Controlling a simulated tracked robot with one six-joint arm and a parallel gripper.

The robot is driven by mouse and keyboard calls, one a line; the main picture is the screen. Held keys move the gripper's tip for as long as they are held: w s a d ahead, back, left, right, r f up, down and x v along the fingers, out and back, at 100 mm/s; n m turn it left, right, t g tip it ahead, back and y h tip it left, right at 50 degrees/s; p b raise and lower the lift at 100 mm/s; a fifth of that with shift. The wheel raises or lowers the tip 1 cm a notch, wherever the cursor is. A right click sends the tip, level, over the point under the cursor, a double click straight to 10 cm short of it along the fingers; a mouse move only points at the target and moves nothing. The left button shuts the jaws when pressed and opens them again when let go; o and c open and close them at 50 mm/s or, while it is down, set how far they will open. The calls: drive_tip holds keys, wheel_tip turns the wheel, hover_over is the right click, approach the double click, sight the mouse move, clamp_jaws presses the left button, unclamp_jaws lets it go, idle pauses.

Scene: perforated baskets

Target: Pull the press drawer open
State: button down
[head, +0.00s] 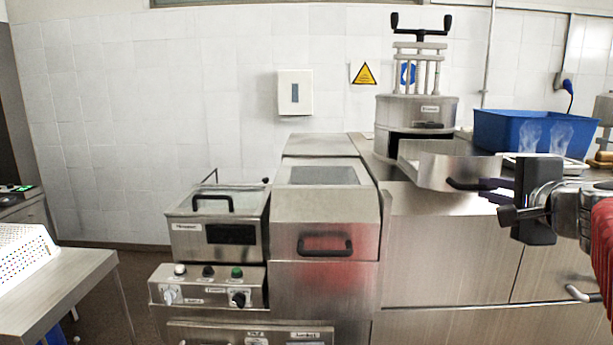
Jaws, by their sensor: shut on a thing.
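The press (417,112) is a round steel unit with a black T-handle on top, standing on the steel counter at the right. Its drawer (440,168) is a steel tray sticking out of the dark opening at the front of the press, so it stands open. How far it is out is hard to judge. The drawer's black handle (470,184) is on its front. My gripper (520,198) reaches in from the right and is shut on this handle. Its dark jaw hides the handle's right end.
A blue bin (530,132) and two clear glasses (545,138) stand on the counter behind my gripper. A fryer (217,222) and a lidded steel unit (325,215) are left of the counter. A white perforated basket (22,255) rests on the left table (60,285).

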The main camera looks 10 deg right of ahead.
drive_tip(key=shift+a+f, duration=0.1)
drive_tip(key=shift+f, duration=0.25)
drive_tip(key=c, duration=1.8)
unclamp_jaws()
drive_tip(key=shift+s+r, duration=0.2)
drive_tip(key=shift+r, duration=0.15)
wheel_tip(320, 180, up, 10)
drive_tip(key=shift+f, duration=0.15)
drive_tip(key=shift+c, duration=0.5)
